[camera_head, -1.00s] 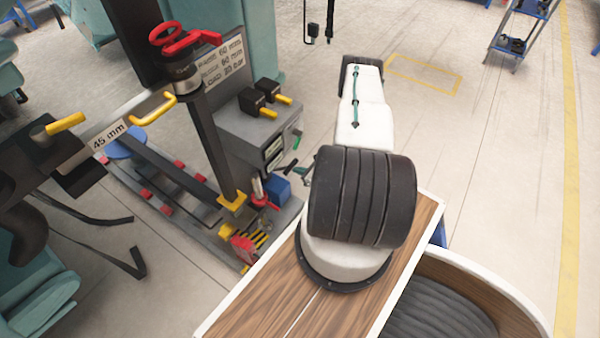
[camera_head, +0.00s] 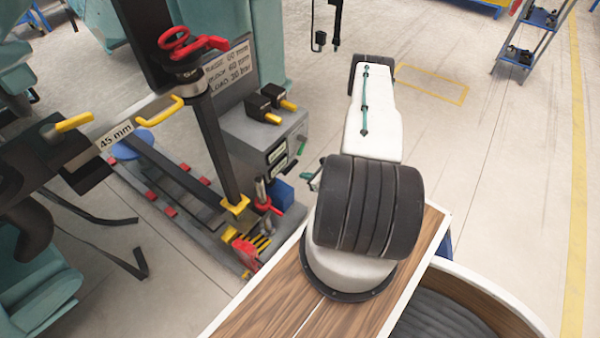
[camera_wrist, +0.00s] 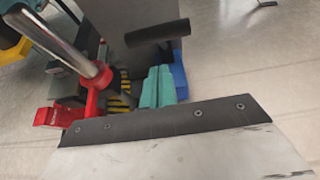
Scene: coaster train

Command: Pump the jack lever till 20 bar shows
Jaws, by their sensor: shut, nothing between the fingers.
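The jack (camera_head: 264,205) stands low beside the grey box, with red parts and a silver rod. In the wrist view the silver rod (camera_wrist: 62,47) rises from a red socket (camera_wrist: 98,82) toward the upper left. A black cylindrical grip (camera_wrist: 158,33) lies above my fingers there; I cannot tell how it joins the jack. My gripper (camera_wrist: 158,86) has teal fingers, shut and empty, apart from the silver rod. It shows in the head view, partly hidden by my arm (camera_head: 316,176). The grey box has small display panels (camera_head: 277,153), whose readings are too small to read.
The grey box (camera_head: 245,130) carries black blocks with yellow handles (camera_head: 272,117). A blue block (camera_head: 283,195) sits right of the jack. A grey post (camera_head: 213,150) stands left. Open floor (camera_head: 480,150) lies to the right.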

